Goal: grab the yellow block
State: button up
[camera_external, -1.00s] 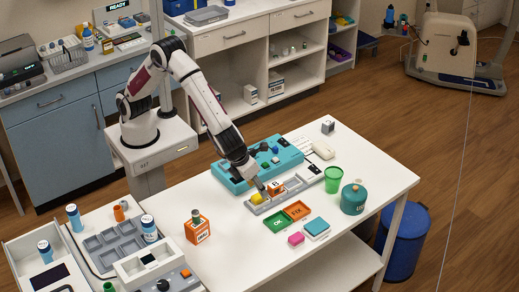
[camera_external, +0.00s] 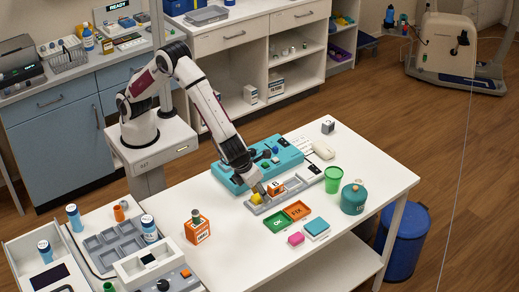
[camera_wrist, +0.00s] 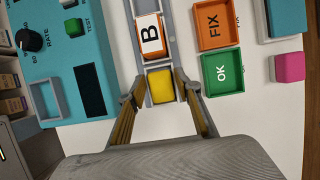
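The yellow block (camera_external: 256,198) sits at the near-left end of a narrow grey tray (camera_external: 262,209) on the white table. In the wrist view the yellow block (camera_wrist: 160,87) lies between my fingers, just below an orange-and-white block marked B (camera_wrist: 150,38). My gripper (camera_wrist: 159,80) is open, with one finger to each side of the yellow block; whether they touch it is hard to tell. In the external view my gripper (camera_external: 256,186) is low over that end of the tray and partly hides the block.
A teal device (camera_external: 230,180) lies close behind the tray. Green OK (camera_external: 277,224) and orange FIX (camera_external: 297,210) trays lie in front. Pink (camera_external: 296,238) and teal (camera_external: 317,228) blocks, a green cup (camera_external: 333,180) and a teal jar (camera_external: 353,199) stand right.

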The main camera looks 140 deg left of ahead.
jog(key=c, duration=0.5)
jog(key=shift+r, duration=0.15)
jog(key=shift+r, duration=4.85)
